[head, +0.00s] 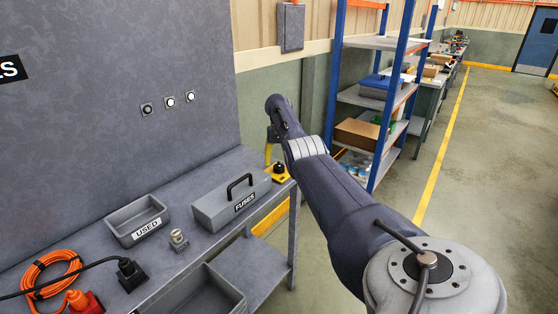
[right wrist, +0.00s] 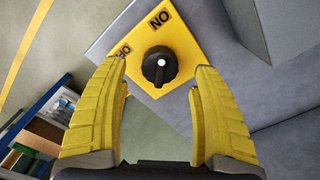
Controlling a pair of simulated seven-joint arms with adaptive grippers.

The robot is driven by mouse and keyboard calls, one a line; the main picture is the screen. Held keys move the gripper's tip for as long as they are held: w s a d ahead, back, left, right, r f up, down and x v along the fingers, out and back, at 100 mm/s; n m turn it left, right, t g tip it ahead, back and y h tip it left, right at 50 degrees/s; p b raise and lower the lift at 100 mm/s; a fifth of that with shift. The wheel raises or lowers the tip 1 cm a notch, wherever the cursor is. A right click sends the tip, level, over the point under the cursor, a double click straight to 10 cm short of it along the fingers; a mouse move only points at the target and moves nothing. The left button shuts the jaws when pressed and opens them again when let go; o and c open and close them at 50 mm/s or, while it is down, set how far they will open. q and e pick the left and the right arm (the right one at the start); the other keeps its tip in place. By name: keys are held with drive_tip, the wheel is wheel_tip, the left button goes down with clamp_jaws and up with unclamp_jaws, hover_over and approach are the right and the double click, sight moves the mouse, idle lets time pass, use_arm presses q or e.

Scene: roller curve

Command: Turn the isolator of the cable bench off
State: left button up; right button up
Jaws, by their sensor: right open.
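The isolator is a yellow plate with a round black knob at the far right end of the bench (head: 237,162) in the head view (head: 281,178). In the right wrist view its yellow plate (right wrist: 181,51) carries ON at the top and OFF, partly covered, at the left. The black knob (right wrist: 160,62) has a ridge running roughly up the picture, towards ON, with a small white mark. My right gripper (right wrist: 159,76) is open, its yellow fingers on either side of the knob and apart from it. In the head view my right gripper (head: 272,150) is above the isolator. My left gripper is out of view.
A grey FUSES box (head: 230,203) with a black handle stands next to the isolator. A USED tray (head: 137,220), a small metal part (head: 179,240) and a coiled orange cable (head: 50,270) lie further left. Blue-post shelving (head: 385,95) stands behind my right arm.

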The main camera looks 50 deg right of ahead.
sight(279, 164)
drive_tip(key=shift+f, duration=1.5)
drive_tip(key=c, duration=1.3)
